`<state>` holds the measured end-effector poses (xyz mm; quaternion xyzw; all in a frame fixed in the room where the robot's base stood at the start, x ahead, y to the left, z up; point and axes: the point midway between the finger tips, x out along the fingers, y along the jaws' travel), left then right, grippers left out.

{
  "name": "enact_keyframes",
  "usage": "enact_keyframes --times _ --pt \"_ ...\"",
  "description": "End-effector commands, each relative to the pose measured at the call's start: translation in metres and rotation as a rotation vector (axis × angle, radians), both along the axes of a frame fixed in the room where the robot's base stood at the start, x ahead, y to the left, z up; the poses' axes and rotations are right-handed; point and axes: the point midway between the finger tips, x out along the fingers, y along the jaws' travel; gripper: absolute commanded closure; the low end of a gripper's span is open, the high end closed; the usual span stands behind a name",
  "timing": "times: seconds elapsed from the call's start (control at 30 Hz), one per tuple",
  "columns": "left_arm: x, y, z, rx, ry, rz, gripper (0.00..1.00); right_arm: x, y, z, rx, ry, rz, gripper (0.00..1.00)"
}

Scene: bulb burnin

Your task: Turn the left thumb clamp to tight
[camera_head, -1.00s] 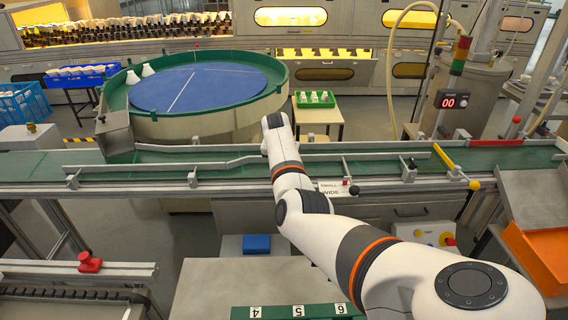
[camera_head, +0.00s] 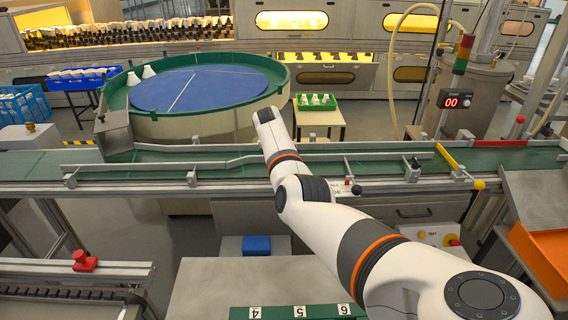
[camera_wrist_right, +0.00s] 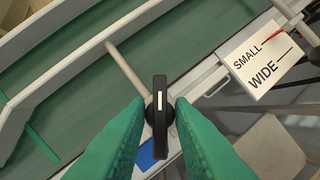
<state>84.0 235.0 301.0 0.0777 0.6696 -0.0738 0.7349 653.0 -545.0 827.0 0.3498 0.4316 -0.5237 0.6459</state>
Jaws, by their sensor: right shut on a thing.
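A black thumb clamp (camera_wrist_right: 159,128) with a white stripe along its top shows in the right wrist view, on the conveyor's guide rail mount. My right gripper (camera_wrist_right: 160,106) has its green fingers closed on both sides of it. The clamp's handle runs nearly up and down in that view. In the head view my right arm hides the gripper and the held clamp. My left gripper is in neither view.
A card reading SMALL and WIDE (camera_wrist_right: 262,60) lies beside the clamp, with a red pointer near SMALL. The green conveyor (camera_head: 225,170) with grey guide rails (camera_head: 120,167) runs across. A round blue turntable (camera_head: 200,87) stands behind it.

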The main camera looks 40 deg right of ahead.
Motion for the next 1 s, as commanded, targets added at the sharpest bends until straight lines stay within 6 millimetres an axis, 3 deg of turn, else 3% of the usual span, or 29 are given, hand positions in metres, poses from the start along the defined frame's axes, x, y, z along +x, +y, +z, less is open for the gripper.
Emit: enact_keyframes --times 0.1,0.13,0.23,0.63,1.0 --pt "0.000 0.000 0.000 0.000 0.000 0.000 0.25 0.000 0.000 0.000 -0.001 -0.001 0.000 1.00" --pt "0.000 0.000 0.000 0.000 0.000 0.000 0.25 0.000 0.000 0.000 -0.001 -0.001 0.000 0.74" --pt "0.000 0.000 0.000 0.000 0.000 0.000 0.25 0.000 0.000 0.000 -0.001 -0.001 0.001 0.58" --pt "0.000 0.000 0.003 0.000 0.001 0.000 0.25 0.000 0.003 0.008 -0.002 -0.002 0.002 0.58" --pt "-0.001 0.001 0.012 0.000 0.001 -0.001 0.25 -0.005 0.030 0.074 -0.001 -0.004 0.002 0.58"
